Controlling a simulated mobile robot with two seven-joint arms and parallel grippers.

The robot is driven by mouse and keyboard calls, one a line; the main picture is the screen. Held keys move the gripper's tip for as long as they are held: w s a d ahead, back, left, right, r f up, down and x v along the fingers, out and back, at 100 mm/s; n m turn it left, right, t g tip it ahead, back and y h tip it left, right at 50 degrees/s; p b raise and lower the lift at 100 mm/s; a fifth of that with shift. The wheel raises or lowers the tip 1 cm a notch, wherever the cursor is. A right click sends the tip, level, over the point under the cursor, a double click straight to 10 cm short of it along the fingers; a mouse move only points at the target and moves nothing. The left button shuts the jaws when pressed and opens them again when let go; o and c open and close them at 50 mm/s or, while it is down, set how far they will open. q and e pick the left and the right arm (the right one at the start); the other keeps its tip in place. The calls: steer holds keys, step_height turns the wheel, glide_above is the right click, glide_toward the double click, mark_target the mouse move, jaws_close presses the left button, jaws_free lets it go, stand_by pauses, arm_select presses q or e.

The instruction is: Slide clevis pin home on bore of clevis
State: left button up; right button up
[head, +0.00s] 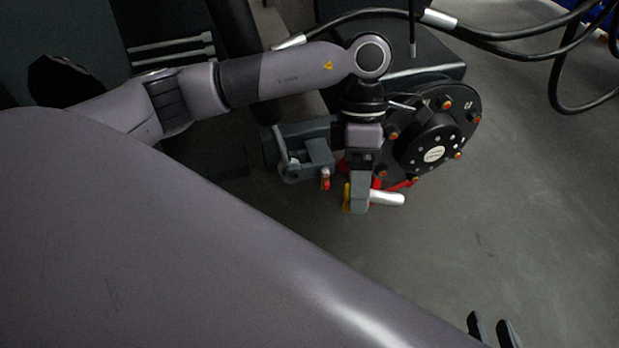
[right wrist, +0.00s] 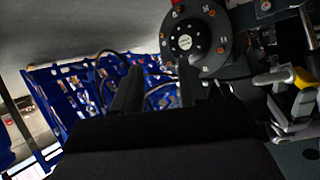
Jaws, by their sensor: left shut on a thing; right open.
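My left gripper (head: 358,198) comes down from the left arm and is shut on a silver pin (head: 388,198), taken as the clevis pin, whose bright end points right. A yellow part shows beside the fingers. A grey forked block (head: 308,158), which looks like the clevis, is just left of the gripper, apart from the pin; its bore is not clear. In the right wrist view the left gripper and a pale piece (right wrist: 280,78) show at the right. My right gripper (head: 492,332) is open and empty at the bottom right; its fingers also show in the right wrist view (right wrist: 157,80).
A black wheel hub (head: 430,148) with orange-tipped studs stands right behind the left gripper. Black hoses (head: 500,42) run across the top right. A blue crate (right wrist: 80,100) shows in the right wrist view. The grey floor (head: 540,220) at right is clear.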

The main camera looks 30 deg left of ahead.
arm_select(q)
steer(key=a+f+n+t+b, duration=0.4)
steer(key=f+n, duration=0.4)
steer(key=n, duration=0.3)
steer(key=s+a+f+n+t+b, duration=0.1)
steer(key=a+f+n+t+b, duration=0.3)
steer(key=f+n, duration=0.5)
steer(key=n+t+b, duration=0.2)
steer(key=b, duration=0.1)
steer(key=shift+a+f+n+b, duration=0.2)
steer(key=shift+a+n+b, duration=0.1)
steer(key=shift+n+b, duration=0.1)
arm_select(e)
steer(key=a+f, duration=0.1)
steer(key=a+f+y, duration=0.1)
steer(key=a+f+t+y, duration=0.1)
steer(key=f, duration=0.1)
steer(key=shift+w+a+n, duration=0.3)
steer(key=shift+w+a, duration=0.05)
steer(key=shift+a, duration=0.05)
arm_select(q)
steer(key=w+a, duration=0.3)
steer(key=shift+w+a, duration=0.15)
steer(key=shift+a, duration=0.25)
arm_select(e)
steer(key=shift+d, duration=0.2)
steer(key=shift+r, duration=0.15)
